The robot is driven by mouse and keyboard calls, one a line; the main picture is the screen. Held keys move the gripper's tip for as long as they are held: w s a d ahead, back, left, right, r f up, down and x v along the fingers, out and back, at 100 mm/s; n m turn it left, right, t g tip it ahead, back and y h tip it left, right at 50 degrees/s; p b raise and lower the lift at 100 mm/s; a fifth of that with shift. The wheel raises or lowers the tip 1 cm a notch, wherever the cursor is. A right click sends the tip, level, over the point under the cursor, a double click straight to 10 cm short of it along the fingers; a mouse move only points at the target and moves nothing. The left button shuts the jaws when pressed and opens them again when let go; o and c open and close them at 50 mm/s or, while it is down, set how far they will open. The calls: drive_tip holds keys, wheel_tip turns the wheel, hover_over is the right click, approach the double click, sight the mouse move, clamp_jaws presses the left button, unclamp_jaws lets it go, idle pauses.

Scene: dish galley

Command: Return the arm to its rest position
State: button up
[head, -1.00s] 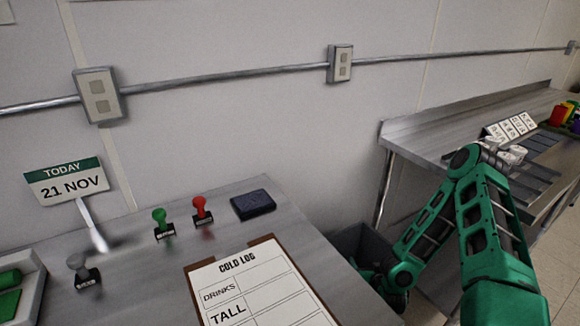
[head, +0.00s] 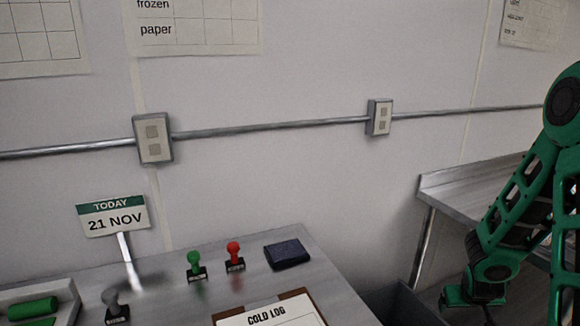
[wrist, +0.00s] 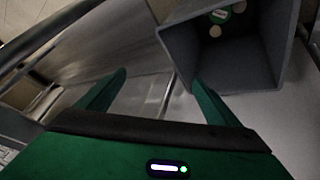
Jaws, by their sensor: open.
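My green arm is at the right of the head view, bent, with its lower end hanging beside the near counter. My gripper (wrist: 160,90) shows in the wrist view with its two green fingers spread and nothing between them. In the head view my gripper (head: 480,300) is low by a dark bin (head: 405,303), and its fingertips are cut off at the bottom edge. In the wrist view the grey bin (wrist: 178,50) is beyond the right finger, with a few small pale and green items at its bottom.
The near counter (head: 180,268) holds a date sign (head: 113,217), a green stamp (head: 195,264), a red stamp (head: 234,256), a grey-handled stamp (head: 115,306), a dark pad (head: 287,254) and a clipboard (head: 268,314). Another steel counter (head: 470,190) stands behind my arm.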

drive_tip(key=s+r+m+g, duration=0.2)
drive_tip(key=s+r+g, duration=0.1)
drive_tip(key=s+r, duration=0.95)
drive_tip(key=s+a+r+y, duration=0.1)
drive_tip(key=s+a+r, duration=0.2)
drive_tip(key=s, duration=0.2)
drive_tip(key=s+a+r+m+g+y, duration=0.1)
drive_tip(key=s+a+r, duration=0.1)
drive_tip(key=s, duration=0.3)
drive_tip(key=s+a+r+m+g+y, duration=0.1)
drive_tip(key=s+a+r+y, duration=0.1)
drive_tip(key=s, duration=0.4)
drive_tip(key=shift+a+r, duration=0.85)
drive_tip(key=shift+r, duration=0.1)
drive_tip(key=shift+s+a+r, duration=0.1)
drive_tip(key=shift+s+a, duration=0.1)
drive_tip(key=shift+s, duration=0.25)
drive_tip(key=shift+c, duration=0.4)
